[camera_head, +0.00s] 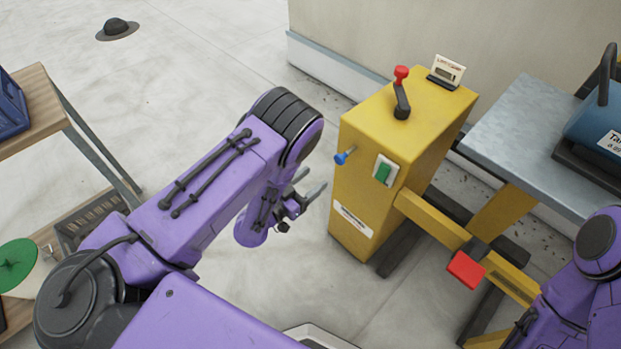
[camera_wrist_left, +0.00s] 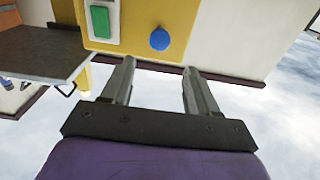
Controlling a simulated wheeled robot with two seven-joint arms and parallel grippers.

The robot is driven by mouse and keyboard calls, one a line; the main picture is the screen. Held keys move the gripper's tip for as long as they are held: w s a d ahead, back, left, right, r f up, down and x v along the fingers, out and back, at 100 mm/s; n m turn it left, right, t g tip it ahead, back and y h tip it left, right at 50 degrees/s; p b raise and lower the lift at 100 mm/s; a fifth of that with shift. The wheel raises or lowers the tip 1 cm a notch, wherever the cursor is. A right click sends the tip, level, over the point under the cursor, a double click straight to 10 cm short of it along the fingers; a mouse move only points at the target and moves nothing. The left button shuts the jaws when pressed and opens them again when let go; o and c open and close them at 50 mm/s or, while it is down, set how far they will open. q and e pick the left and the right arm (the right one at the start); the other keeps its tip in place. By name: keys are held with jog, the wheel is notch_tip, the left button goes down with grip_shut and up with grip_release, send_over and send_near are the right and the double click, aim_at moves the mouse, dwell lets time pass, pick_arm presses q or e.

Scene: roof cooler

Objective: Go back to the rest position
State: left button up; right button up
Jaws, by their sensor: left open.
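My left gripper (camera_head: 312,195) is open and empty beside the left face of a yellow machine cabinet (camera_head: 362,185). It stays apart from the cabinet in the head view. In the left wrist view the two fingers of my left gripper (camera_wrist_left: 158,85) are spread with nothing between them. A blue knob (camera_wrist_left: 160,39) and a green switch (camera_wrist_left: 100,21) on the yellow panel show beyond the fingertips. The blue knob (camera_head: 345,155) and green switch (camera_head: 383,171) are also in the head view. My right arm shows at the lower right edge; its gripper is not visible.
A red-knobbed lever (camera_head: 402,92) and a small card (camera_head: 447,72) are on the cabinet's top. A yellow beam with a red pedal (camera_head: 466,269) extends right. A grey table (camera_head: 520,120) holds a blue device (camera_head: 597,130). A wooden bench (camera_head: 35,112) stands left.

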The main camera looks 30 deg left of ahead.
pick_arm(q)
jog(key=s+a+f+n+g+y, duration=0.3)
jog(key=s+f+g+y, duration=0.1)
jog(key=s+f, duration=0.15)
jog(key=s+a+f+n+g+y, duration=0.3)
jog(key=s+a+f+g, duration=0.15)
jog(key=s, duration=0.25)
jog(key=s+f+n+g+y+p, duration=0.1)
jog(key=s+n+g, duration=0.3)
jog(key=s, duration=1)
jog(key=shift+s+a+n+g+y+p, duration=0.4)
jog(key=shift+g+y+p, duration=0.25)
jog(key=shift+y, duration=0.15)
